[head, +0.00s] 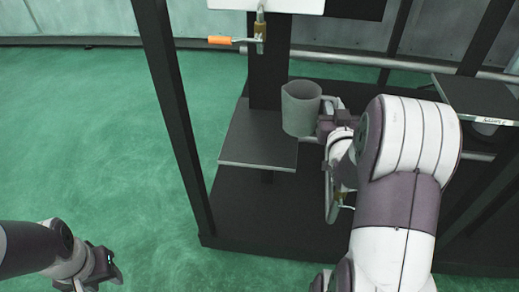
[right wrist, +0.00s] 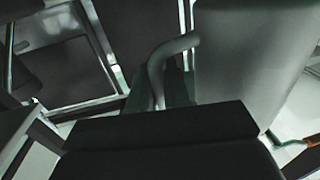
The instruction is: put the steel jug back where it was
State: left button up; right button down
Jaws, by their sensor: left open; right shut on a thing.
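The steel jug (head: 300,112) is a grey, open-topped cylinder, upright at the right end of a small dark shelf (head: 246,150). I cannot tell whether its base rests on the shelf or is just above it. My right gripper (head: 326,123) is shut on the jug's handle, on the jug's right side. In the right wrist view the jug's wall (right wrist: 245,60) fills the upper right, and its curved handle (right wrist: 160,68) runs down to the dark gripper (right wrist: 175,92). My left gripper (head: 108,270) is open and empty, low at the left, far from the jug.
A brass tap (head: 260,32) with an orange-tipped lever (head: 221,40) hangs above and left of the jug. Dark frame posts (head: 172,110) stand around the shelf. A second shelf with a label (head: 490,100) is at the right. Green floor at the left is clear.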

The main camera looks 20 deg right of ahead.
jog(key=w+a+f+b, duration=0.1)
jog(key=w+a+f, duration=0.1)
jog(key=f, duration=0.1)
jog(key=w+a+f+b, duration=0.2)
jog(key=w+a+f, duration=0.1)
jog(key=f, duration=0.1)
jog(key=w+a+f+b, duration=0.2)
jog(key=w+f, duration=0.1)
jog(key=f, duration=0.1)
jog(key=shift+a, duration=0.15)
jog(key=shift+r, duration=0.2)
jog(key=shift+f, duration=0.1)
jog(key=c, duration=1.5)
grip_release()
jog(key=shift+f, duration=0.1)
jog(key=o, duration=0.4)
